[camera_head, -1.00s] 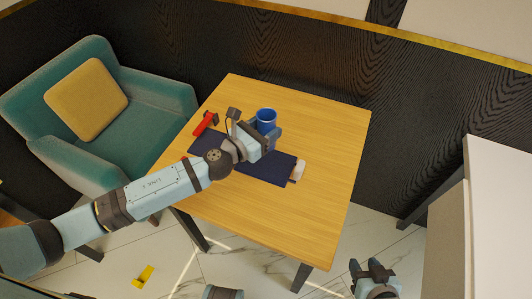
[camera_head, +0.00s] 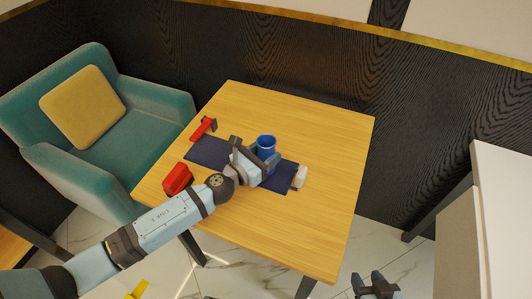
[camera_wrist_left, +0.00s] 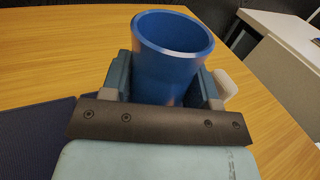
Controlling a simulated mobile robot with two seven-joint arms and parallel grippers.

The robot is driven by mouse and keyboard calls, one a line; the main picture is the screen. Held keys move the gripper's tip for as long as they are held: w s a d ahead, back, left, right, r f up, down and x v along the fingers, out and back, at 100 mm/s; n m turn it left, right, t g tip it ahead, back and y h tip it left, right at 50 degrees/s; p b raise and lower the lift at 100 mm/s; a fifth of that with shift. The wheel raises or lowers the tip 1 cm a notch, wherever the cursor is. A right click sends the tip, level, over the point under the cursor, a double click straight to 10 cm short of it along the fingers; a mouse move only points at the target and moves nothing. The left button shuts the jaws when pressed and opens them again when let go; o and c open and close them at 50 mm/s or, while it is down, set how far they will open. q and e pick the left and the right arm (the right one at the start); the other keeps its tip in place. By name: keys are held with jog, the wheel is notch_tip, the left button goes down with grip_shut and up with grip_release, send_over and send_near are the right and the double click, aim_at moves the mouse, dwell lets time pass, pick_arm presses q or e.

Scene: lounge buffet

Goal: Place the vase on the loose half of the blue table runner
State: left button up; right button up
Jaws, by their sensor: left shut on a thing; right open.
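The blue vase (camera_head: 266,141) is upright in my left gripper (camera_head: 260,158), whose fingers are shut on its sides. In the left wrist view the vase (camera_wrist_left: 172,62) stands between the two fingers, open mouth up. The dark blue table runner (camera_head: 206,152) lies across the wooden table; its right part (camera_head: 282,178) shows beyond my gripper. The vase is at the runner's far edge in the head view. Its base is hidden, so I cannot tell whether it touches down. My right gripper (camera_head: 374,284) is open and empty, low in front of the table.
A red-handled tool (camera_head: 203,129) lies at the runner's left end. A red object (camera_head: 177,178) sits near the table's front left edge. A small white object (camera_head: 300,176) is at the runner's right end. A teal armchair (camera_head: 145,110) stands left. The table's right side is clear.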

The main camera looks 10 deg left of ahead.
pick_arm(q)
jog(key=o, duration=1)
jog(key=shift+f, duration=0.1)
pick_arm(e)
jog(key=shift+w, duration=0.1)
pick_arm(q)
jog(key=shift+r+p, duration=0.3)
jog(key=shift+p, duration=0.05)
jog(key=v, duration=0.3)
jog(key=b+v, duration=0.1)
jog(key=v, duration=0.7)
jog(key=shift+f+b, duration=0.3)
jog(key=shift+b, duration=0.1)
jog(key=shift+s+a, duration=0.2)
jog(key=shift+s+a+r, duration=0.15)
jog(key=shift+s, duration=0.1)
pick_arm(e)
jog(key=shift+w+a+f, duration=0.1)
jog(key=shift+f, duration=0.1)
